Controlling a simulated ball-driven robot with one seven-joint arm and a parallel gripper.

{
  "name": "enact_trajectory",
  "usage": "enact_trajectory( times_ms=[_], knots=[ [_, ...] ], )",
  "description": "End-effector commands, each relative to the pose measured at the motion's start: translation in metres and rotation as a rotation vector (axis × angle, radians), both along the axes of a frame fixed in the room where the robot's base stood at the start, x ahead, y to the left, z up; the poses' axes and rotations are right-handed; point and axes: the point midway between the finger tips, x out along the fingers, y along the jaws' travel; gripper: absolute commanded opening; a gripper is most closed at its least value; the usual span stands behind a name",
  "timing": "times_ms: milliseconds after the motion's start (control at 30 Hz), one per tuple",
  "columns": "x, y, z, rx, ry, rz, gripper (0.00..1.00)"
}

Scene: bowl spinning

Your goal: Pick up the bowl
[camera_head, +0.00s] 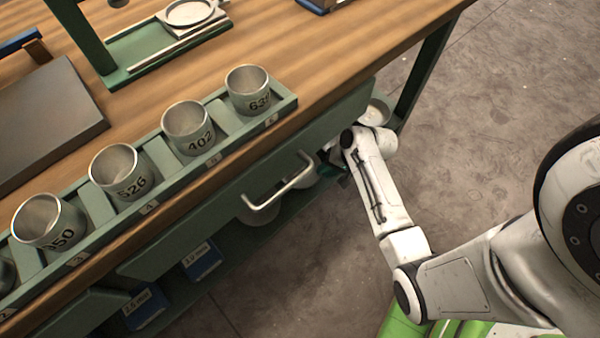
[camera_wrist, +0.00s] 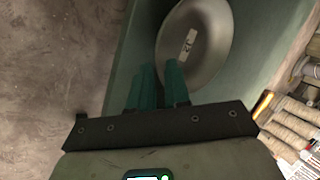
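A grey metal bowl (camera_wrist: 208,62) with a small pale label sits on a green surface in the wrist view, its inside facing the camera. My gripper (camera_wrist: 160,72) has two teal fingers, parted by a narrow gap. They are at the bowl's near left rim, the left finger outside the rim and the right one overlapping the bowl's inside. I cannot tell whether they touch it. In the head view my arm reaches down beside the bench end, and the fingers are largely hidden there.
A wooden bench (camera_head: 330,48) carries a green rack (camera_head: 145,213) of several numbered metal cups. A drawer handle (camera_head: 281,183) juts from its front, with blue boxes (camera_head: 203,261) below. Rolled or stacked goods (camera_wrist: 292,128) are at the wrist view's right. Bare floor (camera_head: 480,120) lies right of the bench.

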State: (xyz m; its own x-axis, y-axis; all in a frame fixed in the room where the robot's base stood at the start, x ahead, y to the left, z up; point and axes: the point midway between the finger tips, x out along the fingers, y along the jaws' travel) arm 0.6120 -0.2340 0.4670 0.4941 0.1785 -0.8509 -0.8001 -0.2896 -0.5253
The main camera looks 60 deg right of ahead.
Motion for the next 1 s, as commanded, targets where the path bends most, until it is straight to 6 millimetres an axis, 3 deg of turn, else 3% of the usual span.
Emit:
enact_trajectory(
  times_ms=[100,233,500,700,1000],
  knots=[
    [0.01,0.002,-0.019,0.001,0.0,0.002,0.17],
    [0.015,0.004,-0.028,0.0,0.001,0.001,0.17],
    [0.017,0.004,-0.029,0.0,0.0,0.001,0.17],
    [0.017,0.004,-0.029,-0.001,0.001,0.001,0.0],
    [0.017,0.004,-0.029,-0.001,0.001,0.001,0.0]
  ],
)
